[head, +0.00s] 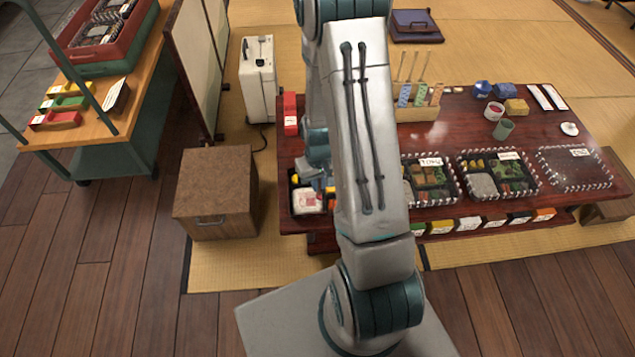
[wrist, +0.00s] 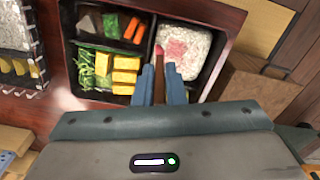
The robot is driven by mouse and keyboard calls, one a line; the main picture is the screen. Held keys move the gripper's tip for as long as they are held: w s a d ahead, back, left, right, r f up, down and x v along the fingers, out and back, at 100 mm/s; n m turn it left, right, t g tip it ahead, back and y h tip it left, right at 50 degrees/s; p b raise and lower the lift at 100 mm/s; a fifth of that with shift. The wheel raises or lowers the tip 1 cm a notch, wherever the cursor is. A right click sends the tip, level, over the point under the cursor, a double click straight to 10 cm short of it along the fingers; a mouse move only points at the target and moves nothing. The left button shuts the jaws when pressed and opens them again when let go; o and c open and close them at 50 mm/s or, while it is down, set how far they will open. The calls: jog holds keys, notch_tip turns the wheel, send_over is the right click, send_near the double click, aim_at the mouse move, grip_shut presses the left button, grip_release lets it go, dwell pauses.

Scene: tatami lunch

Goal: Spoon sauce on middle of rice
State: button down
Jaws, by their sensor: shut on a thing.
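In the wrist view my gripper (wrist: 159,82) has its blue fingers shut on a brown spoon (wrist: 159,70). The spoon's reddish tip points at the white rice (wrist: 196,72) in the right compartment of a dark lunch box (wrist: 70,54). A pink-red patch of sauce (wrist: 179,46) lies on the rice, near its middle. The spoon tip is at the rice's left side; I cannot tell whether it touches. In the head view my gripper (head: 319,180) is over the box at the table's left end, and the rice (head: 304,204) shows. The arm hides part of the box.
The box's other compartments hold yellow blocks (wrist: 125,77), green strips (wrist: 93,65) and orange sticks (wrist: 134,29). Several filled boxes stand to the right on the red table (head: 460,110). A brown cabinet (head: 216,190) stands left of the table.

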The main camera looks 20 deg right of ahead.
jog(key=shift+w+f, duration=0.1)
jog(key=shift+w, duration=0.05)
dwell(0.5)
jog(key=shift+w+a, duration=0.15)
jog(key=shift+a, duration=0.35)
jog(key=shift+w+a, duration=0.15)
jog(key=shift+a, duration=0.35)
jog(key=shift+w+a, duration=0.15)
jog(key=shift+a, duration=0.4)
jog(key=shift+w+a, duration=0.15)
jog(key=shift+a, duration=0.35)
jog(key=shift+w+a, duration=0.1)
jog(key=shift+w+a, duration=0.25)
jog(key=shift+a, duration=0.65)
jog(key=shift+w+d, duration=0.2)
jog(key=shift+w, duration=0.3)
